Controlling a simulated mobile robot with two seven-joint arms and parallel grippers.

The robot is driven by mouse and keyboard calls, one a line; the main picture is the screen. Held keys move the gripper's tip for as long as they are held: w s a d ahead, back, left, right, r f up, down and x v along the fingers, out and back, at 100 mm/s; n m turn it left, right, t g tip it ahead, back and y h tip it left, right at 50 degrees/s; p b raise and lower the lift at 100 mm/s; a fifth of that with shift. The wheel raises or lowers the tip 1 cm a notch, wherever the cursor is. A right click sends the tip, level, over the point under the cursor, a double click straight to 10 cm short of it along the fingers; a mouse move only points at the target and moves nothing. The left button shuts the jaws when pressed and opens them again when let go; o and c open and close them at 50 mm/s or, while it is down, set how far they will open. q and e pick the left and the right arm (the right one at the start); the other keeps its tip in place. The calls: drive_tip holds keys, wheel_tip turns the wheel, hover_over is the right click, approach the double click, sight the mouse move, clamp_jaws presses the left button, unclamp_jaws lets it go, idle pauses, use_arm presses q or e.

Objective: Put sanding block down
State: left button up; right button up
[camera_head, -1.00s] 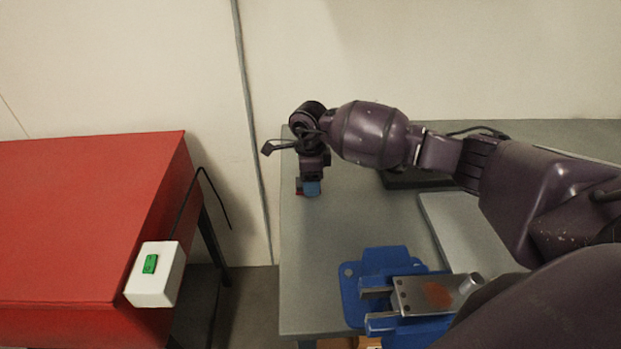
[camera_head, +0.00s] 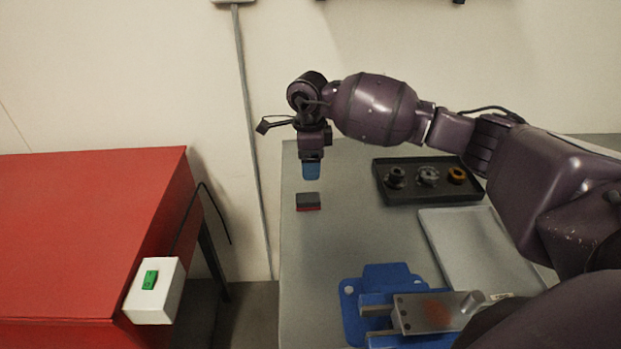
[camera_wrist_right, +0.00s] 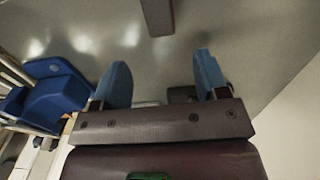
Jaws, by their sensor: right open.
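The sanding block (camera_head: 308,201), dark grey on top with a red lower edge, lies flat on the grey workbench (camera_head: 325,262) near its left edge. My right gripper (camera_head: 311,173), with blue fingers, is above the bench just behind the block in the head view, apart from it. In the right wrist view my right gripper (camera_wrist_right: 160,70) has its two blue fingers spread, with nothing clearly held between them. A grey bar-like shape at the top of that view may be the block; I cannot tell for sure. My left gripper is not in view.
A black tray (camera_head: 428,201) with several round parts stands at the back right. A pale grey plate (camera_head: 478,250) lies in front of it. A blue fixture (camera_head: 384,278) holds a metal part (camera_head: 432,312) with a rusty patch. A red table (camera_head: 90,240) with a white switch box (camera_head: 153,292) is left.

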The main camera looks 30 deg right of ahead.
drive_tip(key=shift+r, duration=1.15)
